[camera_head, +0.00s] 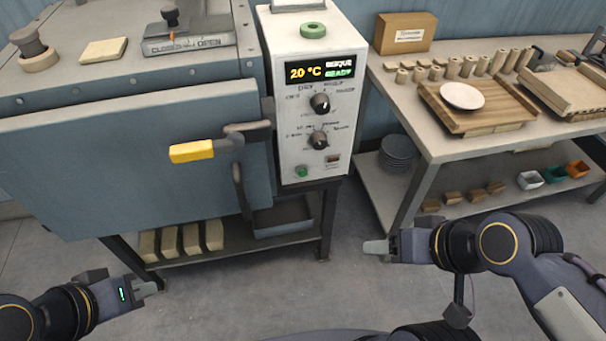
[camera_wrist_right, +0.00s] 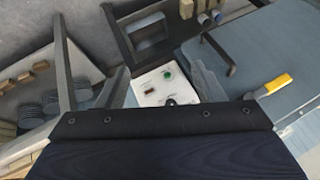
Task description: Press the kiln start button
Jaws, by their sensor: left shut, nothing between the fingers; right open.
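The kiln (camera_head: 130,150) is a blue-grey box with a yellow-gripped door handle (camera_head: 192,151). Its white control panel (camera_head: 288,105) stands to the right, with a display reading 20 °C and a green READY, and two black knobs. A small green button (camera_head: 302,171) is at the panel's lower left; it also shows in the right wrist view (camera_wrist_right: 167,75). My right gripper (camera_head: 378,247) is open and empty, below and to the right of the panel, apart from the button. My left gripper (camera_head: 148,289) is shut and empty, low in front of the kiln stand.
A workbench (camera_head: 440,140) at right holds a wooden rack (camera_head: 470,118) with a white plate (camera_head: 462,95), and several small cylinders. Its lower shelf holds stacked plates (camera_head: 398,152) and small blocks. A green ring (camera_head: 313,30) lies atop the panel. Floor before the kiln is clear.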

